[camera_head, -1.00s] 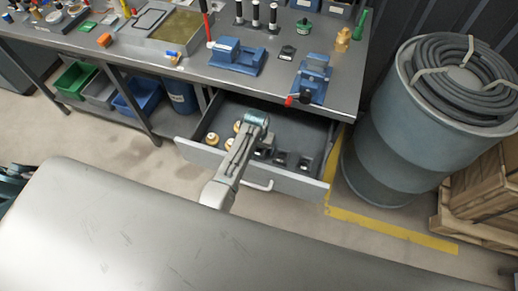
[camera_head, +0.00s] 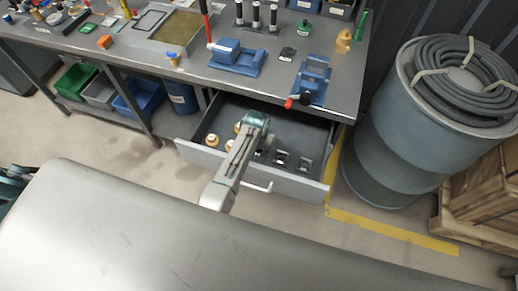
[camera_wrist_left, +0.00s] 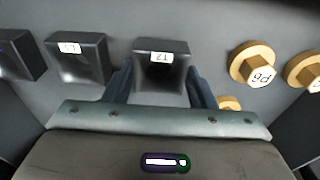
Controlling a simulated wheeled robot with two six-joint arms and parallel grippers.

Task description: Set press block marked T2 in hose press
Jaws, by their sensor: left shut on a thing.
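The press block marked T2 (camera_wrist_left: 160,70) is a dark block with a white label and a hollowed face, in the left wrist view. My left gripper (camera_wrist_left: 161,88) is shut on it, with one finger at each side. In the head view my left gripper (camera_head: 258,122) reaches down into the open drawer (camera_head: 310,130) and hides the block. I cannot tell whether the block touches the drawer floor. A blue fixture with a red-tipped handle (camera_head: 312,80), which looks like the hose press, stands on the bench above the drawer's right part. My right gripper is not in view.
Beside T2 lie another labelled dark block (camera_wrist_left: 77,60) and brass hex fittings (camera_wrist_left: 254,65). The drawer front (camera_head: 245,172) stands out from the bench. A blue block-shaped fixture (camera_head: 236,57) is on the bench. A drum with coiled hose (camera_head: 392,130) stands at the right.

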